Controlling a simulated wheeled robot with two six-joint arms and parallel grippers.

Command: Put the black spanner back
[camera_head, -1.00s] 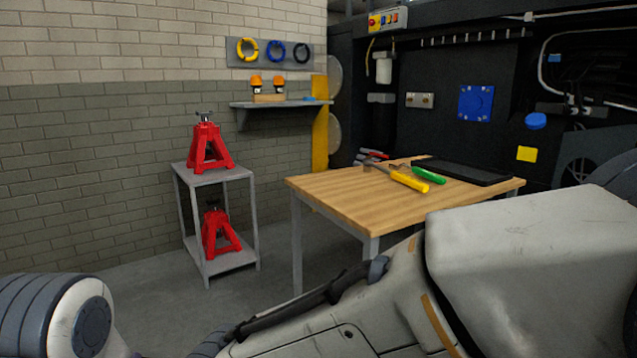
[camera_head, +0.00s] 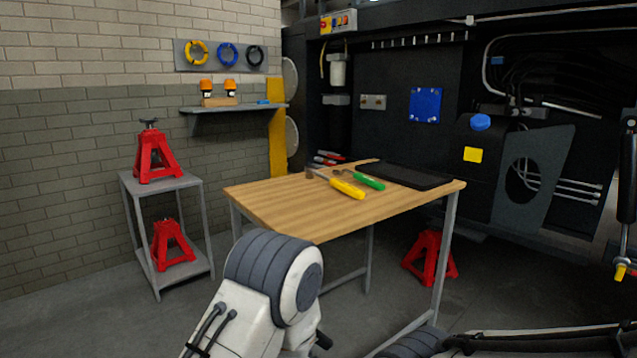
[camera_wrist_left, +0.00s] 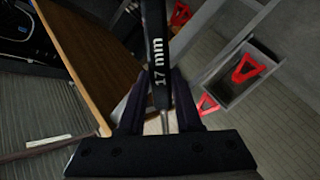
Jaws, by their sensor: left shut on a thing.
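The black spanner (camera_wrist_left: 156,45), marked "17 mm", is in the left wrist view. My left gripper (camera_wrist_left: 158,100) is shut on it. The spanner points up the picture and its far end runs out of the top edge. It is held clear of the wooden table. In the head view neither the spanner nor my left gripper shows; only pale arm links are visible at the bottom. My right gripper is in neither view.
A wooden table (camera_head: 290,206) holds a yellow-handled tool (camera_head: 347,188), a green-handled tool (camera_head: 369,182) and a black tray (camera_head: 425,180). Behind it is a dark panel with a hook rail (camera_head: 420,40). A grey stand (camera_head: 190,182) with red jacks is at left.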

